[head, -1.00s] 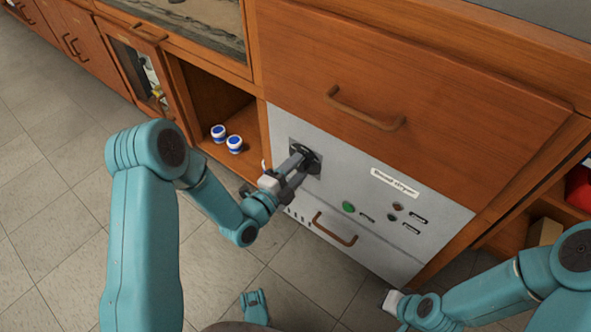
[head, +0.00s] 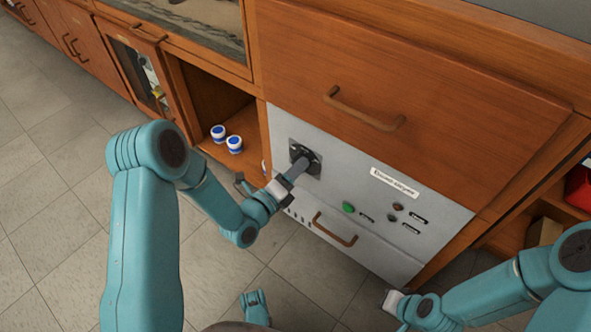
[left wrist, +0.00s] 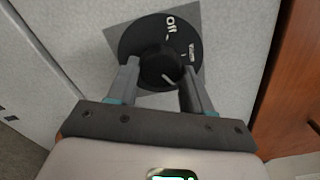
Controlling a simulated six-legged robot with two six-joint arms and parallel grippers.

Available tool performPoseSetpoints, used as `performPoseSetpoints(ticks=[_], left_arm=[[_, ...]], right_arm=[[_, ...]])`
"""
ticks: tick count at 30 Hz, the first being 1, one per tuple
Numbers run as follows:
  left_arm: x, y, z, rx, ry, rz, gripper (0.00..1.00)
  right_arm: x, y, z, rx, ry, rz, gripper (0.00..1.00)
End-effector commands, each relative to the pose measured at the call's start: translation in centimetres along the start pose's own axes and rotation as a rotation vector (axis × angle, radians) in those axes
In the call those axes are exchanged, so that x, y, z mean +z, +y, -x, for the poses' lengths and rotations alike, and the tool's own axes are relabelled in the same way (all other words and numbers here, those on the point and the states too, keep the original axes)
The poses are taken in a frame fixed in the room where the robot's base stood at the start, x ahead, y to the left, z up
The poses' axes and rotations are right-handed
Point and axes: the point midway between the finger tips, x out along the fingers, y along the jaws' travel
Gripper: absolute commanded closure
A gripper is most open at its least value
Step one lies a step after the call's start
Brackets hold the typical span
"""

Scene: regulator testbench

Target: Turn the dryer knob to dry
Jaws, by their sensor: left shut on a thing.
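The dryer knob is a round black dial (left wrist: 140,38) with white markings on a square grey plate, upper middle of the left wrist view. "Off" reads near its top, another small label lies to the right, and a white line marks the raised centre grip (left wrist: 161,69). My left gripper (left wrist: 160,66) is shut on this grip, one finger on each side. In the head view the knob (head: 295,150) is on the white panel, partly hidden by my left gripper (head: 301,163). My right gripper (head: 392,301) is low at the right, away from the panel; its jaws are unclear.
The white panel also has a green button (head: 348,207), small dark knobs, a label (head: 394,182) and a brown handle (head: 335,229) below. A wooden drawer (head: 400,80) is above. Two blue-and-white jars (head: 234,144) stand in the open shelf to the left.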

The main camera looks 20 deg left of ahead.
Motion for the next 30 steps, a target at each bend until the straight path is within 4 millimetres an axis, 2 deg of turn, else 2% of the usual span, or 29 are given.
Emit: performPoseSetpoints(ticks=[17, 18, 20, 30], left_arm=[[0.0, 0.13, 0.08, 0.004, 0.0, -0.031, 0.8], [0.0, 0.14, 0.08, 0.004, 0.0, -0.031, 0.44], [-0.01, 0.12, 0.07, 0.004, 0.0, -0.031, 0.24], [0.03, 0.03, 0.3, 0.002, 0.0, -0.03, 0.24]], right_arm=[[0.0, 0.0, -0.01, 0.0, 0.0, 0.0, 1.0], [0.0, 0.0, -0.01, 0.0, 0.0, 0.0, 1.0], [0.0, 0.0, -0.01, 0.0, 0.0, 0.0, 1.0], [0.01, -0.04, 0.11, 0.0, -0.001, 0.0, 1.0]])
